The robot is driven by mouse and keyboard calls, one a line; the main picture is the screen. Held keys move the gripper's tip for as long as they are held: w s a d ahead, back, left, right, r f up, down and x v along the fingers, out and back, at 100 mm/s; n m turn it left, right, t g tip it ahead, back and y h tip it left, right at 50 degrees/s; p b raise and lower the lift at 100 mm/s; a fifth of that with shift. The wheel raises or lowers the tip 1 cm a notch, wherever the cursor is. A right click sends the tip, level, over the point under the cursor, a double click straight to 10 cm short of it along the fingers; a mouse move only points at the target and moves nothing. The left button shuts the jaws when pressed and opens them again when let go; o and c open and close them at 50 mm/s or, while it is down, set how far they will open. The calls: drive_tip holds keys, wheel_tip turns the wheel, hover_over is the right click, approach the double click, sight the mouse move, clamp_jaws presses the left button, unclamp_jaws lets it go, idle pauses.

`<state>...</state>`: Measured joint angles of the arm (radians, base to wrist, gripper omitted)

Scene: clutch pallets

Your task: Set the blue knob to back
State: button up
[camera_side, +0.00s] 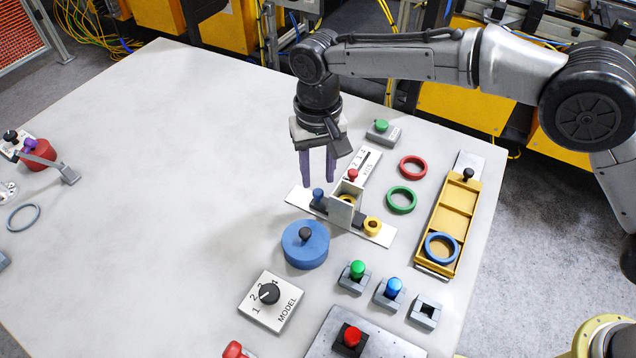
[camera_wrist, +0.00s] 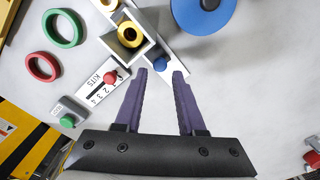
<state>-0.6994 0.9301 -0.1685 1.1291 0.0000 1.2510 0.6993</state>
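A small blue knob (camera_side: 318,195) stands on a dark slide on a long white plate (camera_side: 298,198), toward the plate's upper-left end. Beside it on the plate is an upright white housing (camera_side: 342,213) with a yellow ring in it. My gripper (camera_side: 319,182) points down over the knob, its two purple fingers apart and empty. In the wrist view the blue knob (camera_wrist: 160,63) shows just beyond and between the open fingertips (camera_wrist: 160,74). Whether the fingertips reach down beside the knob I cannot tell.
A numbered KITS slider with a red knob (camera_side: 353,174) lies close behind the housing. A round blue lid (camera_side: 306,246) with a black knob is in front. Green (camera_side: 401,199) and red rings (camera_side: 413,167) lie right, near a yellow tray (camera_side: 434,262). The table's left side is mostly clear.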

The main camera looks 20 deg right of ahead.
sight(318, 191)
drive_tip(key=shift+f, duration=1.9)
drive_tip(key=shift+c, duration=0.3)
clamp_jaws()
drive_tip(key=shift+r, duration=0.1)
